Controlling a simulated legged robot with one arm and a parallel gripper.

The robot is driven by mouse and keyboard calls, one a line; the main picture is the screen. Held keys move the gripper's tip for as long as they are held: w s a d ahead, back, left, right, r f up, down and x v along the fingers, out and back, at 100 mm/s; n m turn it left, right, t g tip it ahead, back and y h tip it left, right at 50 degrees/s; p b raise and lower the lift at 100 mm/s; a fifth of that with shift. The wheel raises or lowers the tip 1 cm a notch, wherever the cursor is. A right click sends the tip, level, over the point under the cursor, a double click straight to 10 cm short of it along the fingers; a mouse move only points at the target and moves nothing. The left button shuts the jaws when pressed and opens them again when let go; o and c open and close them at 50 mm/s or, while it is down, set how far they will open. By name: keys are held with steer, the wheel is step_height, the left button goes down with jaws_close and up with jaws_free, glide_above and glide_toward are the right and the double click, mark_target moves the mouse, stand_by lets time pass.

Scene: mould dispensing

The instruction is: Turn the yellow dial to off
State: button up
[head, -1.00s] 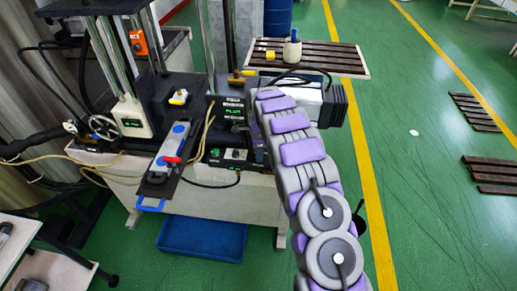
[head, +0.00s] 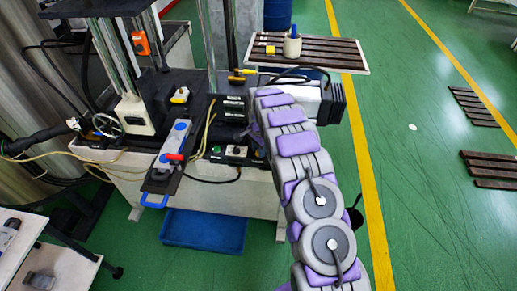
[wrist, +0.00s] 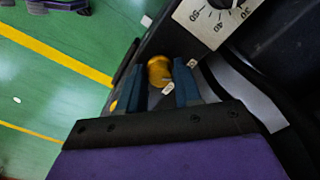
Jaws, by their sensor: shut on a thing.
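The yellow dial (wrist: 159,70) shows in the wrist view as a rounded knob. It sits between the two blue fingers of my gripper (wrist: 160,88), which is shut on it. A small white label or mark (wrist: 168,88) lies beside the knob, between the fingers. Part of the dial is hidden by the fingers. In the head view my arm reaches to the right end of the machine bench and hides the gripper and the dial. The display panels (head: 231,108) left of my arm look dark.
A white scale plate with numbers (wrist: 215,20) is close to my gripper in the wrist view. A blue bin (head: 203,230) is below.

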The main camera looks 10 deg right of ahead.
steer(key=shift+w+r, duration=0.15)
steer(key=o, duration=1)
steer(key=shift+o, duration=0.2)
step_height(320, 180, up, 17)
steer(key=p, duration=0.1)
steer(key=shift+p, duration=0.3)
